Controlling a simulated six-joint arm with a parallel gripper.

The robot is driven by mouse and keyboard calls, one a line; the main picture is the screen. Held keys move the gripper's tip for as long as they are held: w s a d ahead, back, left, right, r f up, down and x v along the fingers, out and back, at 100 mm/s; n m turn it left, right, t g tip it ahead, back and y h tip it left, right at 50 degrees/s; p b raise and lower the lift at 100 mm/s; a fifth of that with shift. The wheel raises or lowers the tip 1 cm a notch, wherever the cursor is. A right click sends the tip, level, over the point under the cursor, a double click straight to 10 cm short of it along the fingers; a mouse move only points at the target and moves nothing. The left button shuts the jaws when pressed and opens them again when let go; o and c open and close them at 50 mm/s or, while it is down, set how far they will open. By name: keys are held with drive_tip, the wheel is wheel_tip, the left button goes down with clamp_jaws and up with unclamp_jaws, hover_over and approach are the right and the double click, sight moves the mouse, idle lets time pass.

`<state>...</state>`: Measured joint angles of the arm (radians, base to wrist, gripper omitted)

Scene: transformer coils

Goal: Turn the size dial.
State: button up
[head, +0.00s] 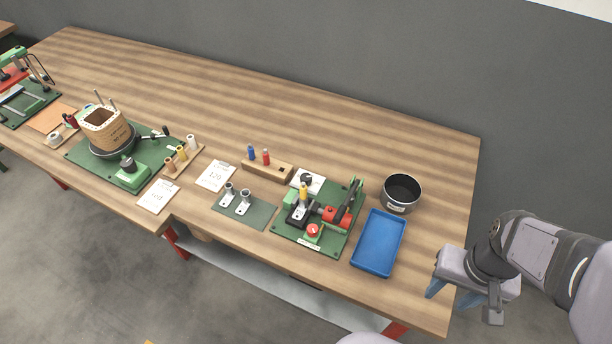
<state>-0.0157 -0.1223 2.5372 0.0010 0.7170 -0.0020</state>
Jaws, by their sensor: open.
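A green machine base (338,247) stands right of the middle of the bench. A round red knob (313,230) sits at its front edge, above a small white label. A dark round knob on a white plate (307,181) sits at its back left. I cannot tell which of the two is the size dial, as no marking is legible. My gripper (453,295) is at the lower right, by the bench's right edge, with its blue fingers apart and empty. It is well to the right of both knobs and touches neither.
A blue tray (378,243) and a dark pot (402,192) stand between the machine and my gripper. Left of the machine are a green mat (262,213) with metal terminals, a wooden block (282,174) and paper cards (215,176). The back of the bench is clear.

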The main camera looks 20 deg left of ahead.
drive_tip(key=w+a+n+t+b, duration=0.1)
drive_tip(key=w+a+n+b, duration=0.1)
drive_tip(key=w+a, duration=0.5)
drive_tip(key=n+t+y+b, duration=0.2)
drive_tip(key=n+y+b, duration=0.15)
drive_tip(key=n, duration=0.35)
approach(306, 178)
drive_tip(key=f, duration=0.1)
drive_tip(key=shift+p+x, duration=0.8)
drive_tip(key=shift+x, duration=3)
drive_tip(key=shift+w+a+r, duration=0.1)
drive_tip(key=shift+w, duration=0.1)
drive_tip(key=c, duration=1)
